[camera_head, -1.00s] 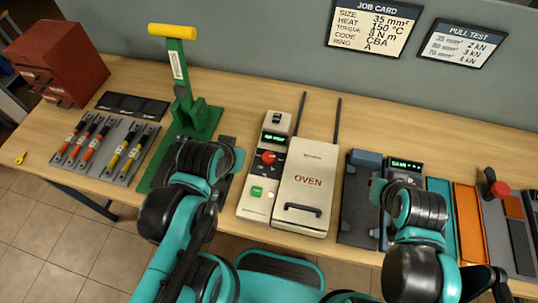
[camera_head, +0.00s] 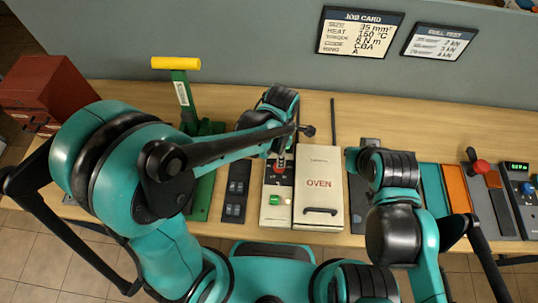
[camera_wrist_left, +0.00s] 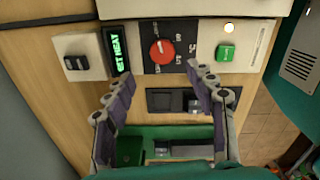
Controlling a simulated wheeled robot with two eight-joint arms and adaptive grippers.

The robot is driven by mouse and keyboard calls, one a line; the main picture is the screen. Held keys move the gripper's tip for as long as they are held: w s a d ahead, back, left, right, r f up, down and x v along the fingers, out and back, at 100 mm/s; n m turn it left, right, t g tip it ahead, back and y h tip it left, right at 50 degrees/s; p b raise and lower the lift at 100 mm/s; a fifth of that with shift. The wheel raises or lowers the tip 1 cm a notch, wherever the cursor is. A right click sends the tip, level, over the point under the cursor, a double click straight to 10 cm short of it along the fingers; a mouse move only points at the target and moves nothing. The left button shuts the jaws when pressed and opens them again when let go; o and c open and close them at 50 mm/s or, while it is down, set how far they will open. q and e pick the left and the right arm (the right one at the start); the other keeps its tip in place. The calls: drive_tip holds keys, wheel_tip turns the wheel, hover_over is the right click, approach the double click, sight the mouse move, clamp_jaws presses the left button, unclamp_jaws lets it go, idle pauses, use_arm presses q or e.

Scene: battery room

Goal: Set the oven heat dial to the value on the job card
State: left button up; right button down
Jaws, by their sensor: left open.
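The oven (camera_head: 319,190) stands on the bench, its control panel on its left side. The red heat dial (camera_wrist_left: 162,51) is on that panel in the left wrist view, with a pale mark and small scale numbers I cannot read surely. The green display (camera_wrist_left: 117,47) beside it reads SET HEAT. My left gripper (camera_wrist_left: 160,76) is open and empty, its fingertips on either side of and just below the dial in that picture, not closed on it. In the head view the dial (camera_head: 281,164) is partly covered by my left wrist. The job card (camera_head: 359,32) gives HEAT 150 °C. My right gripper does not show.
A green button (camera_wrist_left: 226,51) and a black switch (camera_wrist_left: 76,62) flank the dial. A green press with a yellow handle (camera_head: 176,63) stands left of the oven. Other bench devices, including one with a red knob (camera_head: 481,166), stand to the right. A pull-test card (camera_head: 438,40) hangs on the wall.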

use_arm(q)
drive_tip(key=shift+d+f+n, duration=0.2)
drive_tip(key=shift+f+n, duration=0.05)
drive_tip(key=shift+n, duration=0.15)
drive_tip(key=shift+s+f, duration=0.1)
drive_tip(key=shift+f, duration=0.2)
wheel_tip(320, 180, down, 7)
drive_tip(key=shift+f+b, duration=0.15)
drive_tip(key=shift+b, duration=0.85)
drive_tip(key=shift+c, duration=0.4)
drive_tip(key=c, duration=1.1)
